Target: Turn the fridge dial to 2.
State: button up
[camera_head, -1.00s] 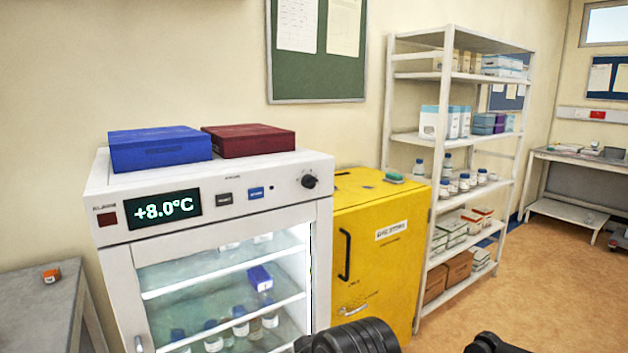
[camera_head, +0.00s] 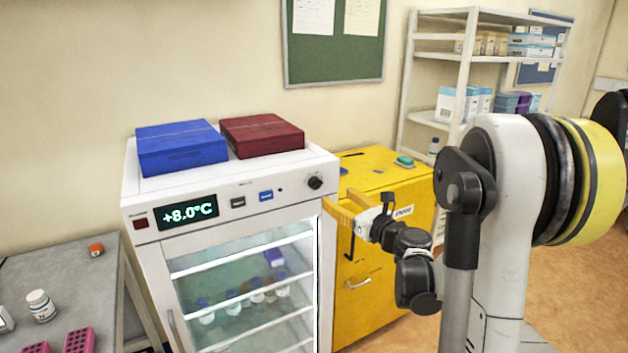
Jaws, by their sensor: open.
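The white fridge (camera_head: 230,205) has a glass door and a green display (camera_head: 188,212) reading +8.0°C. Its black round dial (camera_head: 315,183) sits at the right end of the top panel. The dial's marks and pointer are too small to read. My gripper (camera_head: 336,198) is open, with tan fingers reaching left. In the picture it lies just right of and slightly below the dial, in front of the yellow cabinet. A gap shows between the fingers and the dial; the depth between them is hard to tell.
A blue box (camera_head: 181,147) and a dark red box (camera_head: 262,136) lie on the fridge. A yellow cabinet (camera_head: 375,285) stands to its right, with a white shelf rack (camera_head: 462,58) behind. A grey table (camera_head: 85,290) at left holds a white bottle (camera_head: 41,306) and pink racks (camera_head: 78,341).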

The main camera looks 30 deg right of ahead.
aim_at(319, 186)
jog(key=w, duration=0.6)
jog(key=w+a+b, duration=0.1)
jog(key=w, duration=0.3)
jog(key=shift+w+a, duration=0.1)
grip_shut()
